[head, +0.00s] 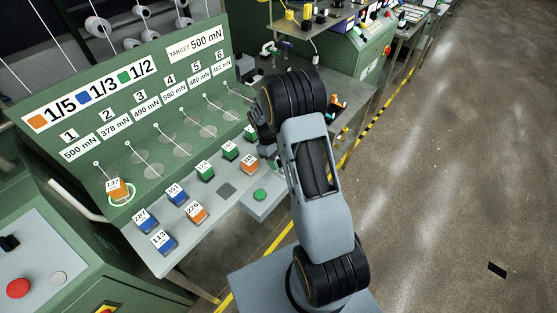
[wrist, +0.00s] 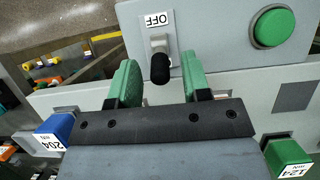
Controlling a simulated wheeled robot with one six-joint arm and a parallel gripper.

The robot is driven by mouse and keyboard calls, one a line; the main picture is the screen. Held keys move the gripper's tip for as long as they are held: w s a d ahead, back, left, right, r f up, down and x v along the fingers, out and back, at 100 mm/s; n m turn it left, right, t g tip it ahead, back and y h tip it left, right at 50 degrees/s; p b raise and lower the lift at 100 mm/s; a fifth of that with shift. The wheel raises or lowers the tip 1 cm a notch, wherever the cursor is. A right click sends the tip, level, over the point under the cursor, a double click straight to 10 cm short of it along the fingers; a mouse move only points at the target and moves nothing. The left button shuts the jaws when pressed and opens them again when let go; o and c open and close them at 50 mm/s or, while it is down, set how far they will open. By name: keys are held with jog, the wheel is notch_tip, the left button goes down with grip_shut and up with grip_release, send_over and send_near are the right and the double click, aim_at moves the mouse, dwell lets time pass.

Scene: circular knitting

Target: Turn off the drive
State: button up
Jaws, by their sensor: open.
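The drive switch (wrist: 159,45) is a toggle on a light grey panel, with a metal base and a black knob (wrist: 160,69). An upside-down OFF label (wrist: 158,18) sits beside its base in the wrist view. My gripper (wrist: 160,64) is open and empty, with one green finger on each side of the knob. A gap shows between the knob and each finger; I cannot tell the exact depth. In the head view my arm hides the switch and most of the gripper.
A green push button (wrist: 274,27) is on the same panel, right of the switch; it also shows in the head view (head: 261,195). A blue block (wrist: 58,127) and a green block (wrist: 287,158) flank the gripper. Several numbered weight blocks, such as an orange one (head: 196,213), stand on the bench.

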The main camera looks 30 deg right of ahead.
grip_shut()
dwell(0.3)
jog(key=t+b, duration=0.1)
jog(key=s+t+y+b, duration=0.1)
jog(key=t+b, duration=0.1)
jog(key=shift+s+d, duration=0.25)
jog(key=shift+d, duration=0.15)
jog(key=t+b, duration=0.1)
jog(key=t+y+b, duration=0.1)
jog(key=b, duration=0.1)
jog(key=shift+s+d+f, duration=0.15)
jog(key=shift+s+d, duration=0.05)
jog(key=shift+s, duration=0.15)
jog(key=t+b, duration=0.1)
jog(key=b, duration=0.3)
jog(key=s+t+y+b, duration=0.1)
jog(key=b, duration=0.3)
jog(key=shift+s+d+f+t, duration=0.15)
jog(key=shift+d+t, duration=0.1)
jog(key=shift+t, duration=0.15)
jog(key=t+y+b, duration=0.1)
jog(key=b, duration=0.2)
jog(key=shift+s, duration=0.15)
jog(key=shift+s+r+b, duration=0.1)
jog(key=shift+r+b, duration=0.1)
jog(key=shift+b, duration=0.65)
jog(key=shift+r, duration=0.1)
